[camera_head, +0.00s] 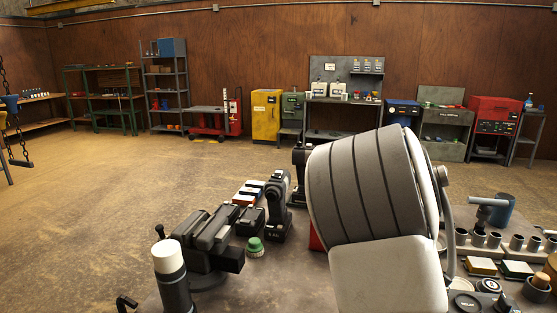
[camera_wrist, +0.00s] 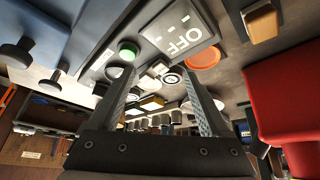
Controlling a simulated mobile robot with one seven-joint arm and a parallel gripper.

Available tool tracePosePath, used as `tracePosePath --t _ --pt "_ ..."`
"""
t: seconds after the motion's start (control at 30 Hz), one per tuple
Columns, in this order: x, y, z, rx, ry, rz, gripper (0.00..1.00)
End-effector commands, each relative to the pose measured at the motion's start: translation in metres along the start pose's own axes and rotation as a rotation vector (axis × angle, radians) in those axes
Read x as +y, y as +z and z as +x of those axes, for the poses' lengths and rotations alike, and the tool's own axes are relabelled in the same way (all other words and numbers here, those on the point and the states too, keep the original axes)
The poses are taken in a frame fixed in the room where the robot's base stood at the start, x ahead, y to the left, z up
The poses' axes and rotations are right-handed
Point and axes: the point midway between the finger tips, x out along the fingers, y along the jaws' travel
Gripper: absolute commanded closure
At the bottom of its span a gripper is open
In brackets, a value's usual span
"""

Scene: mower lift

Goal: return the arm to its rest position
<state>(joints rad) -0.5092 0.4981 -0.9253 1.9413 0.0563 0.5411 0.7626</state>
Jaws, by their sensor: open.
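My arm (camera_head: 370,190) fills the centre right of the head view as a large pale grey link with dark bands, folded above the workbench (camera_head: 290,272). My gripper is hidden in the head view. In the wrist view my gripper (camera_wrist: 158,72) shows two grey ridged fingers standing apart, with nothing between them. Beyond the fingertips are a grey panel marked OFF (camera_wrist: 180,28), a green button (camera_wrist: 128,50) and an orange disc (camera_wrist: 204,57). The wrist view is strongly tilted, and I cannot tell the distance to these things.
On the bench are a dark vise (camera_head: 212,238), a white-topped black cylinder (camera_head: 172,275), a green-capped item (camera_head: 255,246) and a row of metal sockets (camera_head: 493,240). A red object (camera_wrist: 285,100) is close at right in the wrist view. The floor (camera_head: 90,200) at left is open.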

Motion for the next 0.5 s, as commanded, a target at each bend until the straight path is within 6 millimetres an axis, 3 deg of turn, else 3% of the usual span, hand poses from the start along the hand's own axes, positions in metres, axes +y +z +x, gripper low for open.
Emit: tracePosePath --t 0.27,0.5 --pt "0.014 0.056 -0.055 -0.207 -0.18 -0.152 0.19" --pt "0.032 0.096 -0.12 -0.267 -0.35 -0.346 0.19"
